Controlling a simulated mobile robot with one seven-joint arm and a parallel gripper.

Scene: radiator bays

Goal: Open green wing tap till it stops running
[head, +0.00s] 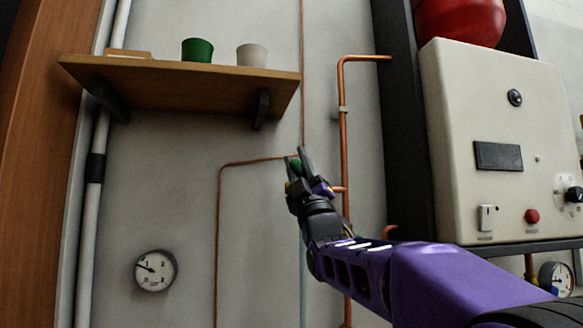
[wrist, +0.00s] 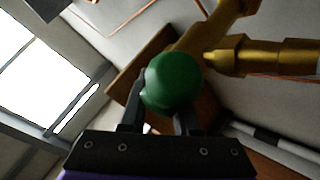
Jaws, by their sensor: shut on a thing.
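The green wing tap (wrist: 172,82) shows in the wrist view as a rounded green handle in front of a brass valve body (wrist: 235,55). My gripper (wrist: 160,115) has one finger on each side of the green handle and is shut on it. In the head view my gripper (head: 299,168) is raised to the copper pipework below the shelf. A small part of the green tap (head: 296,164) shows between the fingers there; the rest is hidden. I cannot tell the angle of the wings or whether anything runs.
A wooden shelf (head: 180,82) with a green cup (head: 197,50) and a whitish cup (head: 251,55) is above left of my gripper. A vertical copper pipe (head: 344,140) runs close on the right. A white control box (head: 500,140) stands farther right. A round gauge (head: 155,270) is low left.

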